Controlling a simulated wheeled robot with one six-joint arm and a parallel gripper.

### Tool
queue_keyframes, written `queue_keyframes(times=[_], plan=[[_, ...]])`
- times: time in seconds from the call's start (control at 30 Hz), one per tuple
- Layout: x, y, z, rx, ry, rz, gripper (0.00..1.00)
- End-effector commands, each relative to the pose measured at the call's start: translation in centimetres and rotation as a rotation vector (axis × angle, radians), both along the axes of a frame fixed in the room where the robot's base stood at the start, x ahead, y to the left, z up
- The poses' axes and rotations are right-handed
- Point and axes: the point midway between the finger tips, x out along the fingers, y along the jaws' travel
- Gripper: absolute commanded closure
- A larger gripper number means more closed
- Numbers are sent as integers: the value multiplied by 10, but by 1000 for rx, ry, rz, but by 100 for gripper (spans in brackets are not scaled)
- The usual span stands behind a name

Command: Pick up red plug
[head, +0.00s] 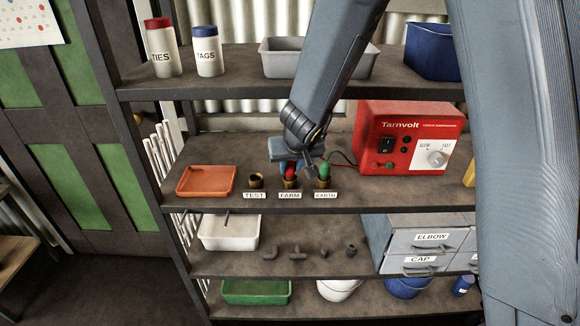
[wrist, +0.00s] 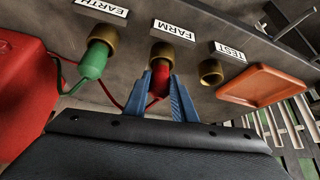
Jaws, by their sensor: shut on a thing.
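The red plug (head: 290,170) sits at the brass FARM socket (head: 290,184) on the middle shelf, with a red lead trailing from it. In the wrist view the red plug (wrist: 160,74) is between the blue fingers of my gripper (wrist: 160,95), which is shut on it. The plug's end is against or inside the brass FARM socket (wrist: 172,54); how deep I cannot tell. In the head view my gripper (head: 289,165) comes down from above and partly hides the plug.
A green plug (head: 324,170) is at the EARTH socket to the right. The TEST socket (head: 256,181) on the left is empty. An orange tray (head: 206,181) lies further left. The red Tarnvolt box (head: 408,139) stands behind right. The upper shelf (head: 235,85) is above.

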Motion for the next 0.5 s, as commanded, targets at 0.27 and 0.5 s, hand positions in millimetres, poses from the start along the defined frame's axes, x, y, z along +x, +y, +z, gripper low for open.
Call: queue_keyframes(times=[0.27, 0.5], plan=[[1, -1, 7, 2, -16, -1, 99], [1, -2, 6, 6, -45, -2, 99]])
